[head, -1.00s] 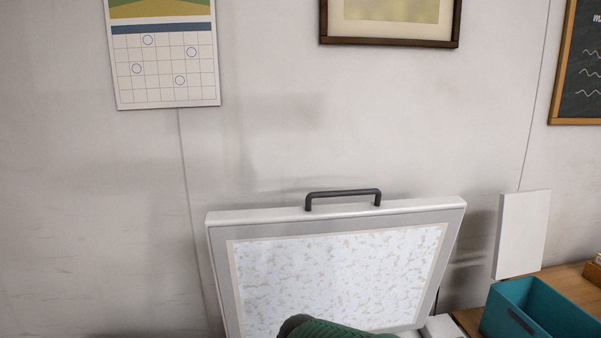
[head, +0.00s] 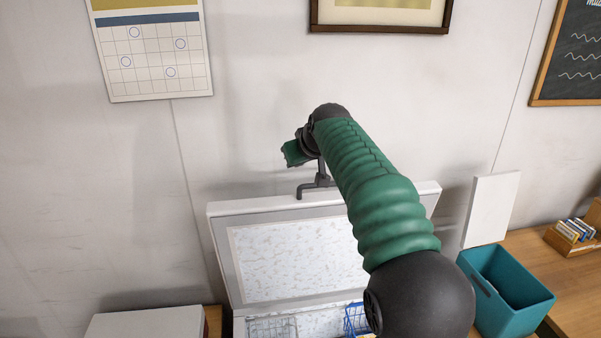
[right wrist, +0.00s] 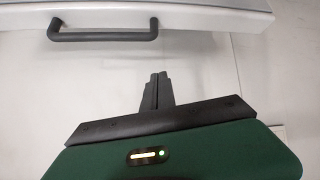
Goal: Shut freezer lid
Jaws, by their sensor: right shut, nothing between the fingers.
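The freezer lid (head: 291,262) stands open and raised near the wall, its frosty inner panel facing me. Its dark handle (head: 308,189) sits on the top edge, partly hidden by my right arm. My right gripper (head: 322,172) is at the lid's top edge, close to the handle. In the right wrist view the fingers (right wrist: 155,88) are shut and empty. There the handle (right wrist: 104,33) lies beyond the fingertips, apart from them, along the white lid edge (right wrist: 210,22). Part of the freezer's inside, with a blue basket (head: 356,318), shows below the lid. My left gripper is out of view.
A teal bin (head: 507,290) and a wooden holder (head: 572,236) stand on the wooden counter (head: 540,255) at right. A white panel (head: 491,209) stands beside the lid. A white box-like surface (head: 150,325) is at lower left. The wall is close behind the lid.

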